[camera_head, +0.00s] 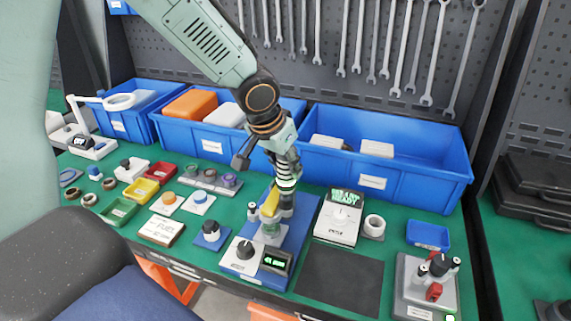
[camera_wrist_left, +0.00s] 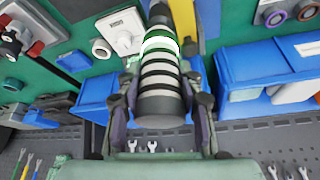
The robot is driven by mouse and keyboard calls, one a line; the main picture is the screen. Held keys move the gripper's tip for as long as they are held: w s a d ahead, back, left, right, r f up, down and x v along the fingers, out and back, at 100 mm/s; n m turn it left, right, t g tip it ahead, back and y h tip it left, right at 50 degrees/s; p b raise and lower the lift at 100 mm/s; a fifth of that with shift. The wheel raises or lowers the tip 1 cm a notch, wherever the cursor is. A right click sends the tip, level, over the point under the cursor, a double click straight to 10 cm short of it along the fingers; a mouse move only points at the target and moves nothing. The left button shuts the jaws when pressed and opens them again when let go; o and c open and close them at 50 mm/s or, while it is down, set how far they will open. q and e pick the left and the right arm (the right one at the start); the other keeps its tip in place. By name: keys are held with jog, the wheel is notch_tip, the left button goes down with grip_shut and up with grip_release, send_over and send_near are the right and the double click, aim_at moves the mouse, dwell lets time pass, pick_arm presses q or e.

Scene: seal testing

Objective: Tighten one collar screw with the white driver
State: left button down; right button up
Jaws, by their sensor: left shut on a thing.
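My left gripper (camera_head: 284,168) is shut on the driver (camera_head: 287,183), a banded white and dark cylinder with a glowing green ring, held roughly upright above the blue-based test rig (camera_head: 292,240). In the left wrist view, the left gripper (camera_wrist_left: 160,112) has its fingers on both sides of the driver (camera_wrist_left: 160,82), whose far end points at the rig. The driver's tip and the collar screws are too small or hidden, so I cannot tell if they touch. A yellow part (camera_head: 270,203) stands beside the driver. The right gripper is not in view.
A display unit (camera_head: 338,219) reading "READY" stands right of the rig, with a dark mat (camera_head: 340,281) in front. Blue bins (camera_head: 430,180) line the back below hanging wrenches (camera_head: 400,50). Small trays and parts crowd the left. A grey fixture (camera_head: 415,300) sits at right.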

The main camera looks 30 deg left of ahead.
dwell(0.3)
pick_arm(q)
jog(key=shift+r+p, duration=2.1)
jog(key=shift+r, duration=0.5)
jog(key=shift+f, duration=0.15)
